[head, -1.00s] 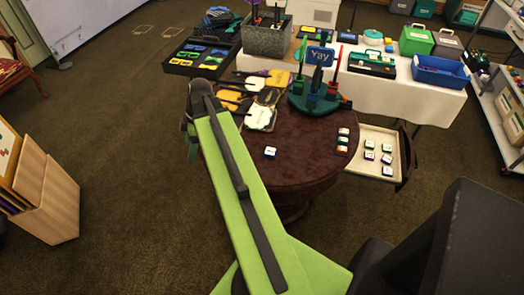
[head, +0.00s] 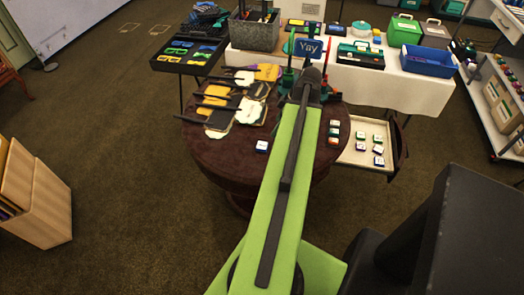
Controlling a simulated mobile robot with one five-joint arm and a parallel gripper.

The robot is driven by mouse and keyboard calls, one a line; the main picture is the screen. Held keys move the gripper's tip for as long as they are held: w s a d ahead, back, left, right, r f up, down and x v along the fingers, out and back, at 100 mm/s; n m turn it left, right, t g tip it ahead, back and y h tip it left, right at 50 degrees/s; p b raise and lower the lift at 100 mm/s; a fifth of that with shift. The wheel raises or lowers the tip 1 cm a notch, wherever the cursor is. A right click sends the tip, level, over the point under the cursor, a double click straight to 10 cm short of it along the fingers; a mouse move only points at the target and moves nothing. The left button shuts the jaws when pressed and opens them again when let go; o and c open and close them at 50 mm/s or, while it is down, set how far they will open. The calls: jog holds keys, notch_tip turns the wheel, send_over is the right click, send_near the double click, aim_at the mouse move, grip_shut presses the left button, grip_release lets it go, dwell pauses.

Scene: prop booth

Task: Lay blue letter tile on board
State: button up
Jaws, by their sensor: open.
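A small white tile with a blue edge (head: 262,146) lies alone on the dark round table, left of my arm. A short column of tiles (head: 333,132) with coloured edges lies right of my arm. Several more tiles (head: 378,160), some blue-edged, lie in a pale open drawer. The letters are too small to read. I cannot tell which surface is the board. My gripper (head: 312,76) is at the arm's far end, over the back of the table in front of a stand; it is open, its fingers mostly hidden.
Yellow and white pieces with dark handles (head: 230,105) cover the table's left side. A blue "Yay" sign (head: 308,47) stands at its back. Behind is a white-clothed table with a blue bin (head: 418,61). A wooden cabinet (head: 32,200) is at left; carpet between is clear.

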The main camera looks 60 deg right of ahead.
jog(key=b, duration=0.6)
send_near(263, 145)
jog(key=x, duration=0.3)
jog(key=shift+s, duration=0.2)
jog(key=shift+w+f+b, duration=0.2)
jog(key=shift+b, duration=0.2)
jog(key=shift+a+r, duration=0.1)
jog(key=b+x, duration=0.4)
jog(key=x, duration=0.1)
jog(key=shift+b, duration=0.35)
grip_shut()
jog(key=shift+r, duration=0.1)
